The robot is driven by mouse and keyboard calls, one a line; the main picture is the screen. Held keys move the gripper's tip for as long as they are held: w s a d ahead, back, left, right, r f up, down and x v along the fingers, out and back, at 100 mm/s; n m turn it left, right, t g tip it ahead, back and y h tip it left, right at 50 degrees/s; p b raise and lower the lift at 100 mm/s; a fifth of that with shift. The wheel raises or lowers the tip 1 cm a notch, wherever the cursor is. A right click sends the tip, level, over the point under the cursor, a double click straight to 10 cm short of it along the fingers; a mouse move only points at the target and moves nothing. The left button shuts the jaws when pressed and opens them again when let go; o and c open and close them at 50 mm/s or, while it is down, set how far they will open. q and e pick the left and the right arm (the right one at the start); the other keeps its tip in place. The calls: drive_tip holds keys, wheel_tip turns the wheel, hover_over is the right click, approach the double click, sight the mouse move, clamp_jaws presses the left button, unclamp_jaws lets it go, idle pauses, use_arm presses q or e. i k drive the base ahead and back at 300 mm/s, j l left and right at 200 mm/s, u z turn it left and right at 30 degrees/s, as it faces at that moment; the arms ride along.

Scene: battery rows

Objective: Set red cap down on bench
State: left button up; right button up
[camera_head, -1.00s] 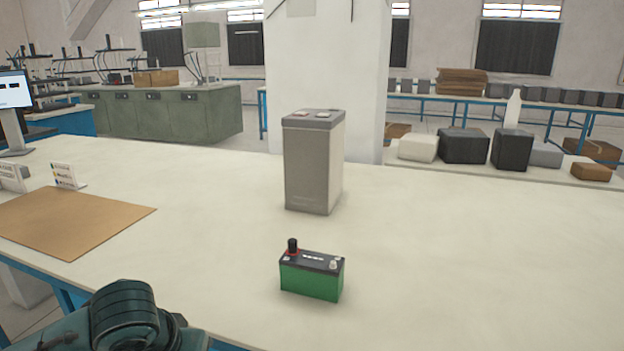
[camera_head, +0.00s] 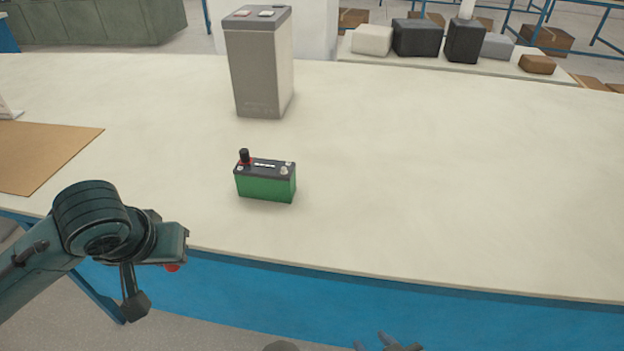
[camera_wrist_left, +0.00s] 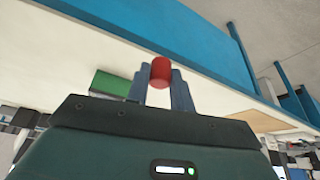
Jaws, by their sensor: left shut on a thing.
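The red cap (camera_wrist_left: 160,71) is between the fingertips of my left gripper (camera_wrist_left: 162,84) in the left wrist view. In the head view a small red part of the cap (camera_head: 172,267) shows below my left gripper, which is off the front edge of the bench (camera_head: 430,190). The cap is held in the air, apart from the bench top. My right gripper (camera_head: 371,342) shows only its finger ends at the bottom edge of the head view, with a gap between them and nothing seen there.
A green battery (camera_head: 265,186) with one black and one pale terminal stands on the bench. A tall grey battery (camera_head: 258,70) stands behind it. A brown mat (camera_head: 45,150) lies at the left. The bench's right side is clear.

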sight(369, 205)
drive_tip(key=i+l+z, duration=0.1)
drive_tip(key=l+z, duration=0.2)
drive_tip(key=i+l+z, duration=0.15)
drive_tip(key=l+z, duration=0.2)
drive_tip(key=i+l+z, duration=0.3)
drive_tip(key=k+l, duration=0.1)
drive_tip(key=l, duration=0.05)
